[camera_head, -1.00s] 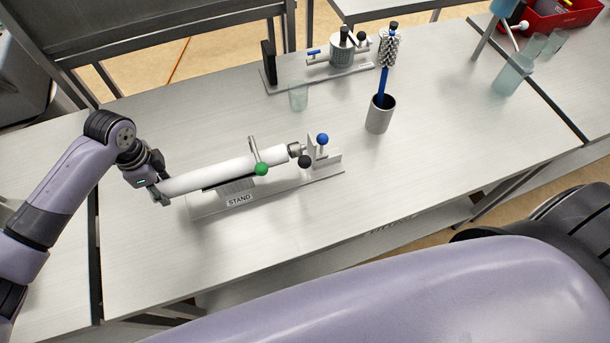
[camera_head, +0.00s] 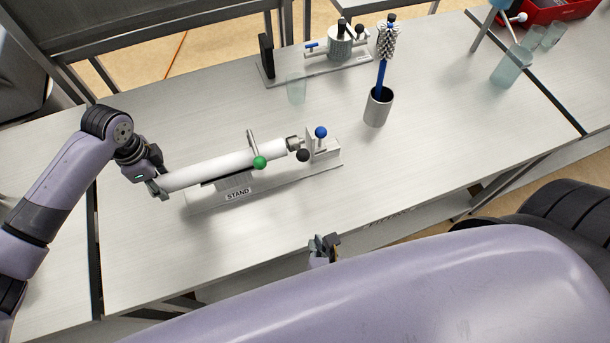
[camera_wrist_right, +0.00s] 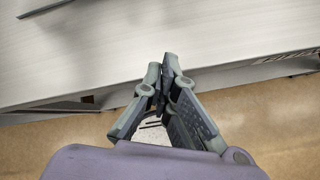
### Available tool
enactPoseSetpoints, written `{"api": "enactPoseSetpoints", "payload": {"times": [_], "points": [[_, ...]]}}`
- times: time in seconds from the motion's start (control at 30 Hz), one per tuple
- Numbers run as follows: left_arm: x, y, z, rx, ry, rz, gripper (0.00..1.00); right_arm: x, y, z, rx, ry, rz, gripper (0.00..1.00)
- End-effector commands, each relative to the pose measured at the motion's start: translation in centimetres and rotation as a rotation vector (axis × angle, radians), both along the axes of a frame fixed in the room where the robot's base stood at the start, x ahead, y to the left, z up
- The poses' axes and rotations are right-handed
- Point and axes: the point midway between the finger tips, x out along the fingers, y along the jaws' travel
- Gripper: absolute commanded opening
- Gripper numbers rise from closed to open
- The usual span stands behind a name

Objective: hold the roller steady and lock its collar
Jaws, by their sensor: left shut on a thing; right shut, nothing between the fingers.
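The white roller (camera_head: 215,170) lies on a stand (camera_head: 265,188) labelled STAND. A lever with a green ball (camera_head: 260,162) stands at its middle. At its right end are a metal collar (camera_head: 294,143), a black ball (camera_head: 303,155) and a post with a blue ball (camera_head: 321,132). My left gripper (camera_head: 160,188) is shut on the roller's left end. My right gripper (camera_head: 322,245) is empty near the table's front edge, well apart from the collar. In the right wrist view its fingers (camera_wrist_right: 168,75) are shut together, with the table edge beyond.
A second fixture (camera_head: 338,45) stands at the back beside a clear cup (camera_head: 296,90). A grey holder with a brush (camera_head: 378,107) stands right of it. Clear vessels (camera_head: 510,67) and a red bin (camera_head: 550,10) are at the far right. The table's front right is clear.

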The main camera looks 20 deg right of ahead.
Motion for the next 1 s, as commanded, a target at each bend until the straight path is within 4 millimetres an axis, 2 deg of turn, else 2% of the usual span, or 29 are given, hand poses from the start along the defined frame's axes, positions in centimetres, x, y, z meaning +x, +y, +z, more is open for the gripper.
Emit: {"api": "enactPoseSetpoints", "payload": {"times": [0.03, 0.13, 0.23, 0.33, 0.43, 0.57, 0.93, 1.0], "points": [[0.0, 0.0, 0.0, 0.0, -0.001, 0.0, 0.0, 0.6, -0.2, 2.4, -0.038, -0.045, 0.037, 0.0], [0.0, 0.0, 0.0, 0.0, -0.001, 0.0, 0.0, 1.6, -0.6, 6.0, -0.11, -0.117, 0.095, 0.0], [0.0, 0.0, 0.0, 0.0, -0.001, 0.0, 0.0, 2.1, -1.0, 8.4, -0.16, -0.162, 0.129, 0.0], [0.0, 0.0, 0.0, 0.0, -0.001, 0.0, 0.0, 2.5, -1.2, 9.6, -0.188, -0.186, 0.146, 0.0], [0.0, 0.0, 0.0, 0.0, -0.001, 0.0, 0.0, 3.1, -1.3, 9.6, -0.197, -0.194, 0.15, 0.0], [0.0, 0.0, 0.0, 0.0, -0.001, 0.0, 0.0, 4.8, -1.4, 8.6, -0.197, -0.196, 0.15, 0.0], [0.0, 0.0, 0.0, 0.0, -0.001, 0.0, 0.0, 11.2, -1.8, 4.2, -0.194, -0.193, 0.148, 0.0], [0.0, 0.0, 0.1, 0.0, -0.001, 0.0, 0.0, 12.0, -2.0, 5.4, -0.191, -0.198, 0.146, 0.0]]}}
